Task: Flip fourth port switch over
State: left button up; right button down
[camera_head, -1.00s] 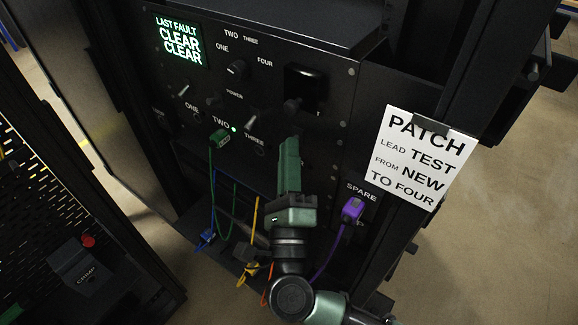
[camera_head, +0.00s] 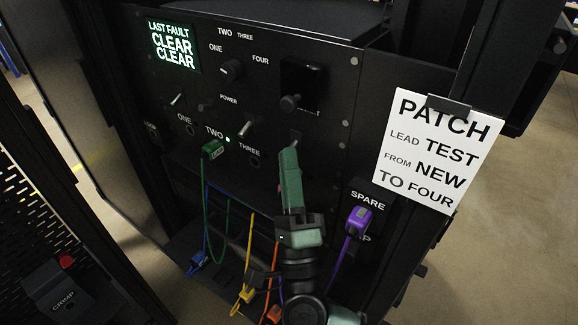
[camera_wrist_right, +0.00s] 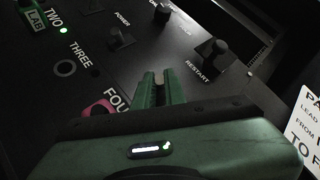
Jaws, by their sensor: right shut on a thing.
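The black panel (camera_head: 330,125) has a row of ports with toggle switches above them. My right gripper (camera_head: 288,153) reaches up in front of the panel, at the fourth port's place, right of the THREE switch (camera_head: 246,128). In the right wrist view its green fingers (camera_wrist_right: 160,88) are closed around the fourth port switch, which they mostly hide. The fourth port (camera_wrist_right: 100,108), with a pink ring and the label FOUR, shows just left of the fingers. The THREE switch also shows in the wrist view (camera_wrist_right: 118,38). My left gripper is not in view.
The RESTART knob (camera_wrist_right: 208,58) sits close right of the fingers. A green plug (camera_head: 212,149) is in port TWO beside a lit green light. A purple plug (camera_head: 357,220) is at SPARE. Several coloured cables hang below. A paper sign (camera_head: 436,150) is on the right.

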jog(key=shift+r, duration=0.1)
jog(key=c, duration=1.8)
grip_release()
jog(key=shift+o, duration=0.2)
jog(key=shift+w, duration=0.1)
jog(key=b+v, duration=0.3)
jog(key=v, duration=0.4)
jog(key=shift+s+f, duration=0.3)
jog(key=shift+s, duration=0.05)
